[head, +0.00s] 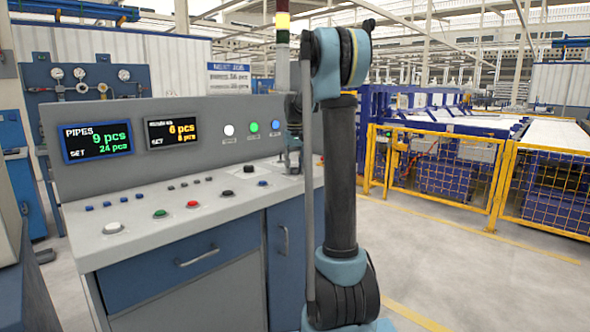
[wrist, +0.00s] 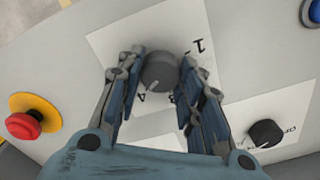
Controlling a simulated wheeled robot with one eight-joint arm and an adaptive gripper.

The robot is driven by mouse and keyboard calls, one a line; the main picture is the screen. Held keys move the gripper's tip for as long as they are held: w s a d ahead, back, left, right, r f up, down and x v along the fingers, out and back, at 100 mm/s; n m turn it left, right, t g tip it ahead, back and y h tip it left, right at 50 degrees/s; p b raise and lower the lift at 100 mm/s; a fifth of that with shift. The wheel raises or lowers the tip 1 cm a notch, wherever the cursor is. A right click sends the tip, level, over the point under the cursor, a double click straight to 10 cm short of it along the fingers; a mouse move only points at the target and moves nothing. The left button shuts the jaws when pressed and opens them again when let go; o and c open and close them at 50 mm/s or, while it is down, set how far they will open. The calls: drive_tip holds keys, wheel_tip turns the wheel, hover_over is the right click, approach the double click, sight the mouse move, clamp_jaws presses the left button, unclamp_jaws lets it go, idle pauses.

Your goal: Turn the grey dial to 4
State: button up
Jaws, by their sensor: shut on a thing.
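The grey dial (wrist: 159,72) sits on a white label plate (wrist: 120,42) in the wrist view. The figures 1 and 4 show beside it, the 1 at upper right and the 4 at lower left. A small light mark on the dial's lower edge lies towards the 4. My gripper (wrist: 161,75) is shut on the dial, one blue-padded finger on either side. Other figures around the dial are hidden by the fingers or too small to read. In the head view my arm hides the dial.
A red emergency button (wrist: 25,118) on a yellow base lies left of my gripper. A black knob (wrist: 265,133) on another label is close at right, and a blue button (wrist: 314,11) is at upper right. The console (head: 225,200) carries several buttons and two displays.

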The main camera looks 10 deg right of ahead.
sight(295, 168)
drive_tip(key=shift+n, duration=0.9)
drive_tip(key=o, duration=1.1)
drive_tip(key=shift+c, duration=0.2)
wheel_tip(295, 168, up, 12)
drive_tip(key=shift+f, duration=0.1)
